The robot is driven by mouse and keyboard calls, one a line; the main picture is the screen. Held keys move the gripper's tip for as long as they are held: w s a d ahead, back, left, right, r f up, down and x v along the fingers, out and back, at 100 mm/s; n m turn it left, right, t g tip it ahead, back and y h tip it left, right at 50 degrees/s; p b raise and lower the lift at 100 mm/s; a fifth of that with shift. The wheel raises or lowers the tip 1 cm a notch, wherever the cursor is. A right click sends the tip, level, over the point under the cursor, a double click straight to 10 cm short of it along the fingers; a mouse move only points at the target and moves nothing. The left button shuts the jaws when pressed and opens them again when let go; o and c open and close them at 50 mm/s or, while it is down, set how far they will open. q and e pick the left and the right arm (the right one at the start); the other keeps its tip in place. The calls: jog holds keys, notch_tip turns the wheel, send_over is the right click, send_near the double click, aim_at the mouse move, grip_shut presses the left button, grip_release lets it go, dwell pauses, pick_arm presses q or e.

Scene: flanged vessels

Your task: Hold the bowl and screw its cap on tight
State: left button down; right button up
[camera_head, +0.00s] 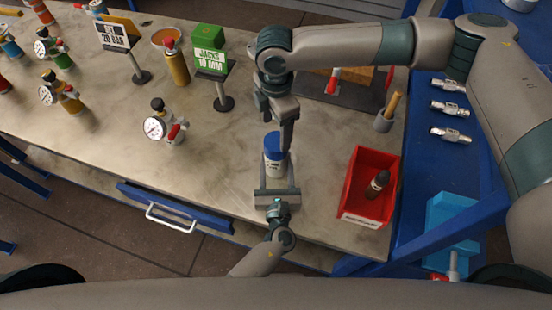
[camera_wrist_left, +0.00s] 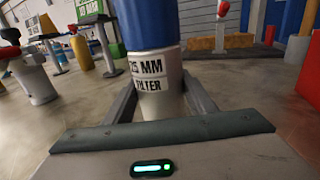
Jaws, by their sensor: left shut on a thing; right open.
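The bowl (camera_head: 274,170) is a pale, silvery cylinder standing upright near the table's front edge. In the left wrist view the bowl (camera_wrist_left: 160,98) bears a label reading "25 MM FILTER". The blue cap (camera_head: 272,146) sits on top of it; the blue part (camera_wrist_left: 147,22) also fills the top of the left wrist view. I cannot tell how tight it is. My left gripper (camera_head: 276,186) is shut on the bowl, one finger on each side, low down. My right gripper (camera_head: 277,122) points down just above and beside the cap, open; its fingertips partly hide the cap's far side.
A red bin (camera_head: 361,213) holding a dark bottle (camera_head: 377,184) stands to the right. Gauge fittings (camera_head: 165,124), a yellow cylinder (camera_head: 176,64) and a green sign (camera_head: 210,62) stand left and behind. A tool holder (camera_head: 384,121) is at back right.

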aim_at(276, 141)
jog(key=shift+r, duration=0.2)
jog(key=shift+f, duration=0.1)
jog(key=shift+f, duration=3.95)
jog(key=shift+c, duration=0.6)
jog(key=c, duration=0.9)
jog(key=o, duration=1.1)
